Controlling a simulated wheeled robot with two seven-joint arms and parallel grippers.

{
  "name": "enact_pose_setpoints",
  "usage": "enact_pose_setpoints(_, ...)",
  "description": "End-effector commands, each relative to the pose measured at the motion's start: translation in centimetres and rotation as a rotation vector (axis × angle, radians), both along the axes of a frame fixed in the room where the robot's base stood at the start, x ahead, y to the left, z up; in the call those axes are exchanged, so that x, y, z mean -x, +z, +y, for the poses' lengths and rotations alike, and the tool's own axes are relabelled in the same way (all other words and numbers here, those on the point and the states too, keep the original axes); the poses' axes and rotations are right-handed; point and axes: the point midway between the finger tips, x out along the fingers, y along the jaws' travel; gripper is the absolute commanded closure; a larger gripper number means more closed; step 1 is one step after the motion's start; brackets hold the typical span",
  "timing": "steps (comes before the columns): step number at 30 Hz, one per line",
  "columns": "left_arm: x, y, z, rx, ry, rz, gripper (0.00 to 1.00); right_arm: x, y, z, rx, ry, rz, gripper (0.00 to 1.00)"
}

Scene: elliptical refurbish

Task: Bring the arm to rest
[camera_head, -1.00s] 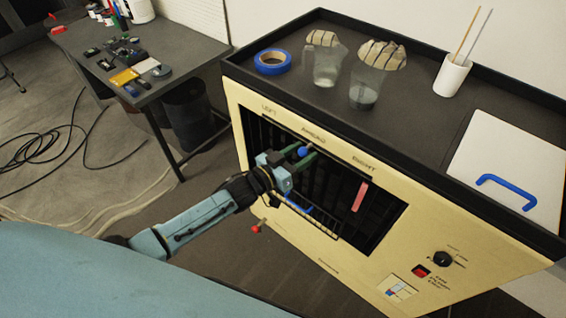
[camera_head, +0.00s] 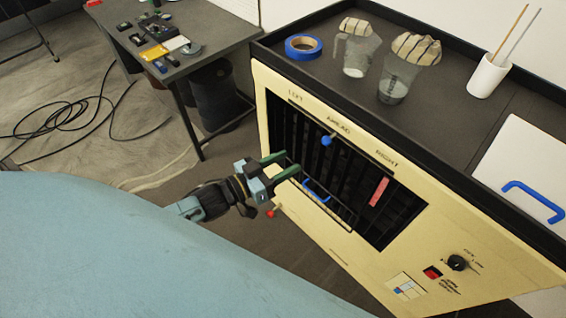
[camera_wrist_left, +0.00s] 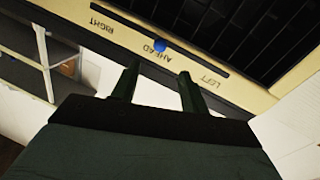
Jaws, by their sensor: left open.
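My left arm (camera_head: 205,203) comes in from the left in the head view. My left gripper (camera_head: 282,166) is open and empty, in front of the left part of the cream cabinet's dark slatted opening. Its two green fingers stand apart and also show in the left wrist view (camera_wrist_left: 157,88), with nothing between them. A blue knob (camera_head: 327,140) sits at the slot under the AHEAD label, clear of the fingers; it shows in the left wrist view beyond the fingertips (camera_wrist_left: 159,45). My right gripper is in neither view.
The cream cabinet (camera_head: 335,245) has a blue handle (camera_head: 316,190) and a pink strip (camera_head: 379,191) at its opening. Blue tape (camera_head: 304,47), two jugs and a white cup (camera_head: 488,75) stand on top. A side table (camera_head: 210,35) stands at the back left.

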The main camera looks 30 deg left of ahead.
Motion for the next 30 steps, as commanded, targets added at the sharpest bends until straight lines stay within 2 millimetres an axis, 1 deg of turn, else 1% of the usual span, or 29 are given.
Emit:
enact_pose_setpoints(9, 0.0, -0.2, 0.0, -0.002, 0.002, 0.003, 0.55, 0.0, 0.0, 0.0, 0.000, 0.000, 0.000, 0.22)
enact_pose_setpoints(11, 0.0, -1.0, 0.3, -0.012, 0.014, 0.017, 0.55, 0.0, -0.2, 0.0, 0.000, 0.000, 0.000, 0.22)
enact_pose_setpoints(13, 0.2, -3.3, 0.9, -0.038, 0.043, 0.057, 0.55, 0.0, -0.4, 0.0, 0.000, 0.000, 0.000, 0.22)
enact_pose_setpoints(14, 0.3, -4.6, 1.3, -0.057, 0.060, 0.081, 0.55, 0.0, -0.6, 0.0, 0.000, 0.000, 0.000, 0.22)
enact_pose_setpoints(17, 1.6, -10.8, 3.0, -0.137, 0.131, 0.198, 0.55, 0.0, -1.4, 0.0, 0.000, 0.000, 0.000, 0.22)
enact_pose_setpoints(18, 2.4, -13.6, 3.7, -0.175, 0.159, 0.256, 0.55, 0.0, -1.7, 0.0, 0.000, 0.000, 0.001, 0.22)
enact_pose_setpoints(20, 4.1, -17.9, 4.7, -0.235, 0.196, 0.348, 0.55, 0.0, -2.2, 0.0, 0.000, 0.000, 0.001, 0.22)
enact_pose_setpoints(21, 5.5, -20.6, 5.3, -0.274, 0.216, 0.410, 0.55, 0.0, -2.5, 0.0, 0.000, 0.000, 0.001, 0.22)
enact_pose_setpoints(23, 7.9, -24.5, 6.0, -0.329, 0.238, 0.507, 0.55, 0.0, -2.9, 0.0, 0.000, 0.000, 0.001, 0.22)
enact_pose_setpoints(24, 9.8, -27.0, 6.4, -0.366, 0.249, 0.572, 0.55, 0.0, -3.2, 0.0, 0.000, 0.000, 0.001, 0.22)
enact_pose_setpoints(26, 12.8, -30.5, 6.7, -0.418, 0.258, 0.672, 0.55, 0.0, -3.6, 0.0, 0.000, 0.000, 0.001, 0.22)
enact_pose_setpoints(27, 15.0, -32.7, 6.8, -0.450, 0.258, 0.740, 0.55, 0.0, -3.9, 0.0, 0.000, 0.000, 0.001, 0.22)
enact_pose_setpoints(29, 18.5, -35.7, 6.8, -0.498, 0.252, 0.840, 0.55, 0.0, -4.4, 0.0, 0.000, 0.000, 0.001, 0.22)
enact_pose_setpoints(30, 20.9, -37.5, 6.7, -0.528, 0.244, 0.907, 0.55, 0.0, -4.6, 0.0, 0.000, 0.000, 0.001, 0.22)
